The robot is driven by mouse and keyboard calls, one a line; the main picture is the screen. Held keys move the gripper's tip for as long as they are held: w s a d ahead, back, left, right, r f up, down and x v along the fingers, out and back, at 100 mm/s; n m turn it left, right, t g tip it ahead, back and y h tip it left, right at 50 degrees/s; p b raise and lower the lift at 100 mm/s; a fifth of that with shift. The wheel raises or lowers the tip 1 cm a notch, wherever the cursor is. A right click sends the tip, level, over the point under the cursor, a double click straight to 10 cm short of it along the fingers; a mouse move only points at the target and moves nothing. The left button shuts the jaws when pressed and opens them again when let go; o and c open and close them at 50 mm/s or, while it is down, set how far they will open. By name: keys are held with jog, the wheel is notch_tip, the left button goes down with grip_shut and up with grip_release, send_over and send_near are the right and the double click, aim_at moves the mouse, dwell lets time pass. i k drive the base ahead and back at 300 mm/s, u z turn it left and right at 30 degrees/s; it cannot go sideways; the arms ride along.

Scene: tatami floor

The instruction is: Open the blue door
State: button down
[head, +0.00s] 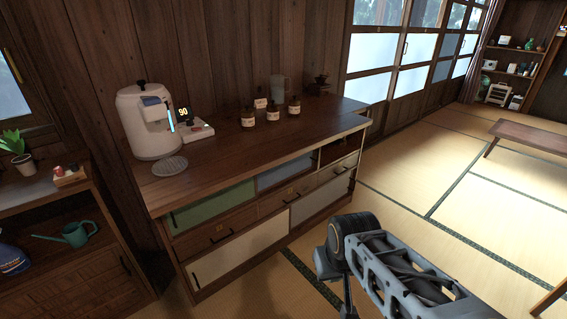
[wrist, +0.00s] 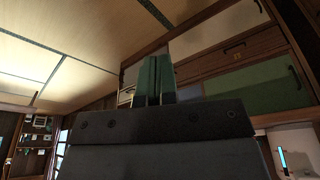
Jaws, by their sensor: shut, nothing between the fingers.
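The blue door (head: 285,172) is a pale blue panel in the upper row of a wooden cabinet (head: 235,170). It sits between a green panel (head: 215,204) and a dark compartment (head: 338,150), and it looks flush with the front, closed. My gripper (wrist: 155,62) shows in the wrist view with its two greenish fingers together and empty, apart from the cabinet front as far as I can tell. That view is upside down; the green panel (wrist: 258,96) lies right of the fingers, and the blue door is mostly hidden behind them. My gripper is not clearly visible in the head view.
Drawers and white lower panels (head: 240,252) sit below. A shelf with a watering can (head: 76,234) is at left. Tatami floor (head: 430,165) is clear to the right, before a low table (head: 530,134).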

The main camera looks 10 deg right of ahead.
aim_at(268, 179)
jog(key=z, duration=1.45)
jog(key=i, duration=1.65)
jog(key=u, duration=2.25)
